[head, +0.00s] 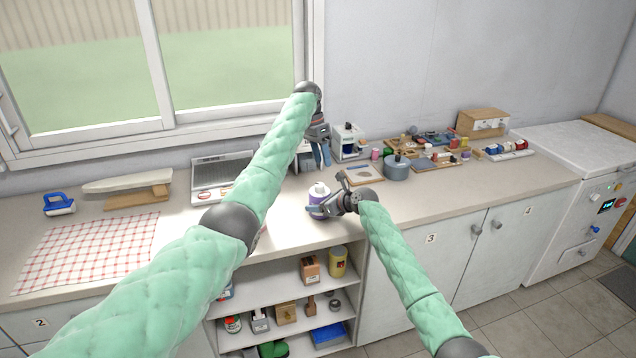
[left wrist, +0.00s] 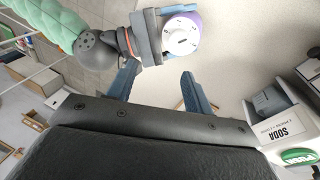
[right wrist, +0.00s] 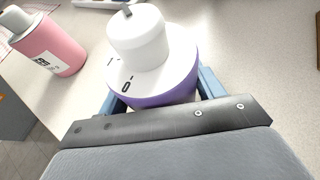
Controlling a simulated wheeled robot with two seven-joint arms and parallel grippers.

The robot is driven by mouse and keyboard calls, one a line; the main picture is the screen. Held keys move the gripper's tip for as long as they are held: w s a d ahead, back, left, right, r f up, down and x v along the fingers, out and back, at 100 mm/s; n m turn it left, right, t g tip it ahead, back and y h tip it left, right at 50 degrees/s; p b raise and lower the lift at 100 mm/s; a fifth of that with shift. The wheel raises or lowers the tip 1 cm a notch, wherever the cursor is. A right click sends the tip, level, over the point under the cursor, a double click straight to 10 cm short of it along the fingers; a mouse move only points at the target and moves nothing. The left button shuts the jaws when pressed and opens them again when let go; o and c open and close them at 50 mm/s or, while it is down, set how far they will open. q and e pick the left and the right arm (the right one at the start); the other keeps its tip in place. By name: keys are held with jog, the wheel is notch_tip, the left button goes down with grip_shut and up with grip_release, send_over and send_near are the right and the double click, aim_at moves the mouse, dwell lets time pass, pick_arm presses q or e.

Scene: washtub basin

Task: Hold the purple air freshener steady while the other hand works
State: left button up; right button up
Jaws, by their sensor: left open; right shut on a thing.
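The purple air freshener (head: 319,194), with a white top, stands upright near the front edge of the counter. My right gripper (head: 322,209) is shut around its sides. The right wrist view shows its white knob and marked dial (right wrist: 150,65) between the blue fingers (right wrist: 160,92). The left wrist view shows the same dial from above (left wrist: 181,36). My left gripper (head: 320,155) is open and empty, pointing down, higher and farther back than the air freshener. In the left wrist view its two fingers (left wrist: 160,88) are spread with bare counter between them.
A white dispenser (head: 347,141) labelled SODA in the left wrist view (left wrist: 286,128) stands behind my left gripper. A pink bottle (right wrist: 50,46) stands close to the air freshener. A grey pot (head: 397,168) and cluttered trays are to the right. Open shelves (head: 290,262) lie below.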

pick_arm(q)
jog(key=n, duration=0.4)
jog(key=n+t+h, duration=0.1)
jog(key=n+t, duration=0.3)
jog(key=n, duration=2.7)
send_near(319, 184)
jog(key=shift+h, duration=0.3)
jog(key=x, duration=0.8)
jog(key=shift+f, duration=0.4)
jog(key=shift+c, duration=0.4)
jog(key=c, duration=0.9)
